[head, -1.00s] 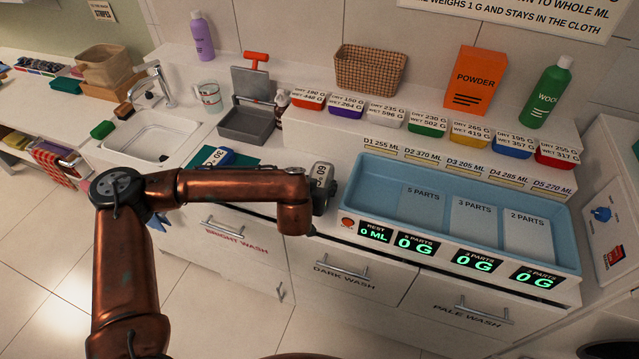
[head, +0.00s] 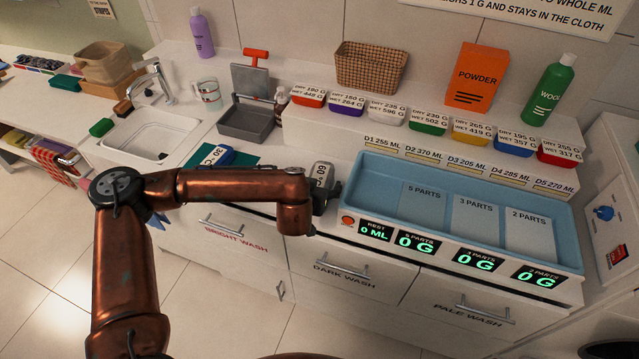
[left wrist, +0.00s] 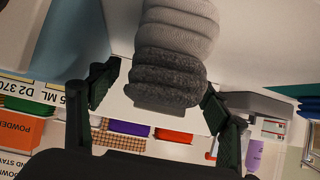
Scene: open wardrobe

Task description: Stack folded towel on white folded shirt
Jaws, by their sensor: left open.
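My left gripper (head: 325,198) is over the front edge of the counter, just left of the blue tray; my own arm partly hides it. A small grey piece marked 30 C (head: 322,174) shows at its tip. In the left wrist view the two dark fingers (left wrist: 160,93) stand apart, with a ridged bundle, light grey above and dark grey below (left wrist: 168,75), between them. I cannot tell whether the fingers touch it. No folded towel or white folded shirt can be clearly picked out. My right gripper is not in view.
The blue tray (head: 380,205) has 5, 3 and 2 parts sections, with displays in front. Labelled coloured tubs (head: 428,123) line the ledge behind.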

